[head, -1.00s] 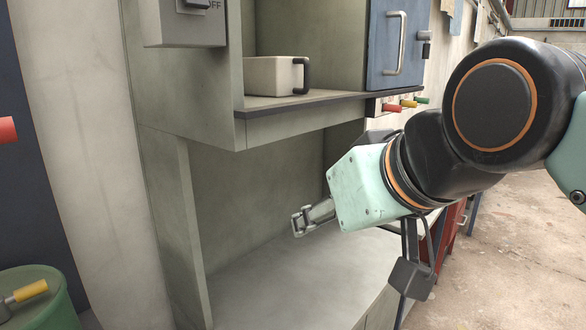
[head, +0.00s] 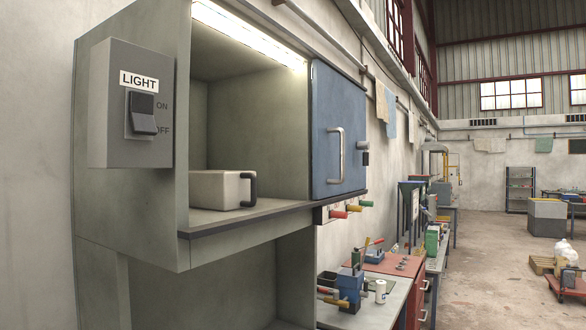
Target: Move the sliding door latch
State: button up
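A blue sliding door (head: 327,115) covers the right part of the upper cabinet in the head view. It has a vertical metal bar handle (head: 341,155). A small grey and black fitting (head: 365,157), which looks like the latch, sits at the door's right edge, right of the handle. It is too small to tell its exact position. The left part of the cabinet is open. My gripper and arm are not in view.
A grey box with a dark handle (head: 215,189) stands on the cabinet shelf. A light switch box (head: 130,110) juts out at the left. A cluttered bench (head: 372,308) stands at lower right; floor (head: 485,270) is open beyond.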

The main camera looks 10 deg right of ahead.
aim_at(365, 145)
jog(key=i+l, duration=0.25)
jog(key=l, duration=0.15)
jog(key=i+l, duration=0.25)
jog(key=l, duration=0.15)
jog(key=i+l, duration=0.25)
jog(key=l, duration=0.2)
jog(key=i+l, duration=0.25)
jog(key=l, duration=0.15)
jog(key=i+l, duration=0.25)
jog(key=l, duration=0.15)
jog(key=i+l, duration=0.25)
jog(key=l, duration=0.15)
